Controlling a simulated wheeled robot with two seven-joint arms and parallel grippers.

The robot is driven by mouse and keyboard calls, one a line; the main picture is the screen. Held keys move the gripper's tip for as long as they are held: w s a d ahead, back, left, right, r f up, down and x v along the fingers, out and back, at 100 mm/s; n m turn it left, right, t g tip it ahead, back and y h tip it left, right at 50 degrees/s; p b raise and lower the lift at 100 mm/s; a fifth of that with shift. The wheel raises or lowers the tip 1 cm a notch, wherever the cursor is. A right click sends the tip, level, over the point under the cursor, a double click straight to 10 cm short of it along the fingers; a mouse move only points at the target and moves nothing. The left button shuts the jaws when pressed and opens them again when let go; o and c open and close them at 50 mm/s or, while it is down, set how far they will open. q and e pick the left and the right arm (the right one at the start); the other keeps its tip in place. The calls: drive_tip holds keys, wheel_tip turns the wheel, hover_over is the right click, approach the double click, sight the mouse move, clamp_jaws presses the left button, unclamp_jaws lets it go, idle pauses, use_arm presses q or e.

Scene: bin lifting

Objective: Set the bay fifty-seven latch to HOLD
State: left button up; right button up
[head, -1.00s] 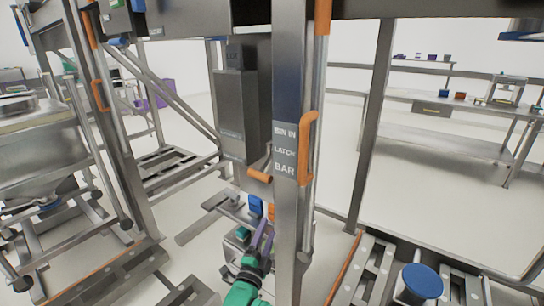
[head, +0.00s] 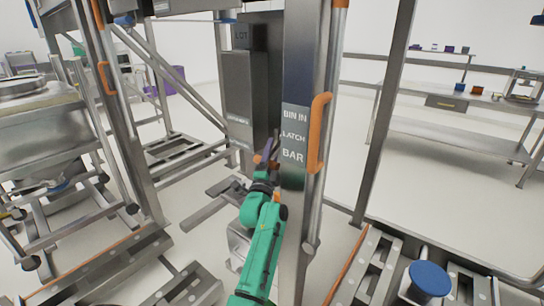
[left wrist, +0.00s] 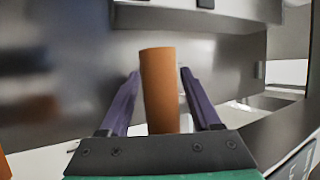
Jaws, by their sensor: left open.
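The latch's orange handle (left wrist: 159,90) stands between the two purple fingers of my left gripper (left wrist: 156,98) in the left wrist view, with a gap on each side. In the head view my left gripper (head: 268,152) is open at the grey latch box, beside the post (head: 292,200). The handle mostly hides behind the gripper there; a bit of orange (head: 257,159) shows. The post carries the words BIN IN, LATCH and BAR. I cannot read a bay number or a HOLD mark. My right gripper is out of view.
An orange grab handle (head: 318,133) sits on the post close to the right of my gripper. A grey box (head: 240,95) stands behind to the left. A blue round knob (head: 430,279) is at the lower right.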

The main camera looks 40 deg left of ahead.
use_arm(q)
drive_tip(key=shift+s+d+r, duration=0.1)
drive_tip(key=shift+r, duration=0.05)
clamp_jaws()
idle(1.3)
